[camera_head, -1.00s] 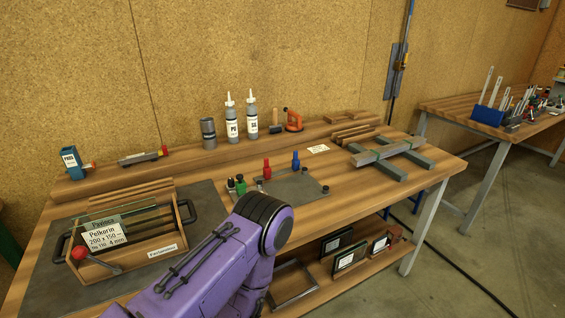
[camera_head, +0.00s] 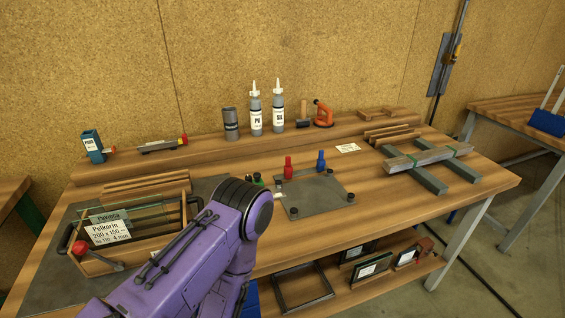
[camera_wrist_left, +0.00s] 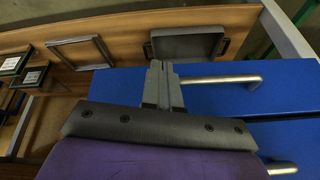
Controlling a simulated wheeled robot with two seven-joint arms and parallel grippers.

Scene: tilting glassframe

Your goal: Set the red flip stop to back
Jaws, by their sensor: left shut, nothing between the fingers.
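The red flip stop (camera_head: 288,167) stands upright on a grey plate (camera_head: 315,200) in the middle of the workbench. A blue stop (camera_head: 321,160) stands to its right. Whether the red stop is flipped to front or back is too small to tell. My left gripper (camera_wrist_left: 158,66) is shut and empty in the left wrist view, above a blue drawer cabinet (camera_wrist_left: 225,105) and away from the stops. In the head view its fingers are hidden. My right gripper is out of view.
A wooden glass crate (camera_head: 115,257) stands at left on a dark mat. Metal drawer handles (camera_wrist_left: 228,79) and a dark tray (camera_wrist_left: 188,44) lie near the left gripper.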

